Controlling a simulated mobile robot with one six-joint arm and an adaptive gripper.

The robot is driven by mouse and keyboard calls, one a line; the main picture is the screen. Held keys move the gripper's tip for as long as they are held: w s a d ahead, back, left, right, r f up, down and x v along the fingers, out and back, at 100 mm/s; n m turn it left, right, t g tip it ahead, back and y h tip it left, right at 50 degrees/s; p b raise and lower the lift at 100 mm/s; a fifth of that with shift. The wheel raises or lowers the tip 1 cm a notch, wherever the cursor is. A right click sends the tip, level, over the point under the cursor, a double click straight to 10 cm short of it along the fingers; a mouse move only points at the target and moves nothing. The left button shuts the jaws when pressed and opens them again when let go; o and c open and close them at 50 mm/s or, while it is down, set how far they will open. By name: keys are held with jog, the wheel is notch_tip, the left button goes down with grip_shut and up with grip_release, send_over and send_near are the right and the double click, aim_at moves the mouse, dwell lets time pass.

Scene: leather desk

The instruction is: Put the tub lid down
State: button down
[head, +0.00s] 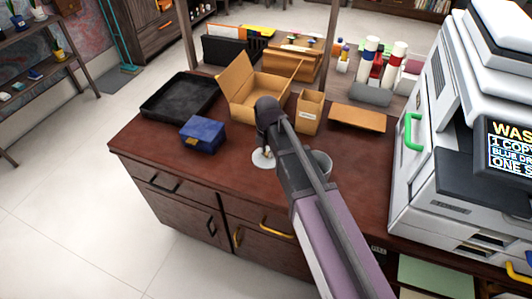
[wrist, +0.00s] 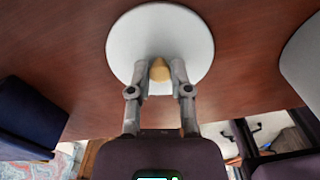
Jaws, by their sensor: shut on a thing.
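The tub lid is a round white disc with a tan knob; it fills the upper middle of the wrist view (wrist: 130,45). My gripper (wrist: 160,74) is shut on the knob, one finger on each side. In the head view the lid (head: 263,160) shows below the end of my arm, over the front part of the brown desk. I cannot tell whether it touches the desk. A grey-white tub (head: 322,164) stands just right of it, partly hidden behind my arm; its side shows at the right of the wrist view (wrist: 303,55).
A blue box (head: 203,134) stands left of the lid, with a black tray (head: 180,95) behind it. An open cardboard box (head: 250,95) and a small carton (head: 309,112) stand behind. A large printer (head: 440,180) fills the right.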

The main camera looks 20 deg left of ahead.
aim_at(267, 153)
jog(key=shift+f, duration=0.15)
jog(key=c, duration=0.5)
grip_release()
jog(key=shift+c, duration=0.2)
notch_tip(267, 153, up, 12)
jog(key=p, duration=1.2)
jog(key=shift+r, duration=0.2)
jog(key=shift+s, duration=0.15)
dwell(0.5)
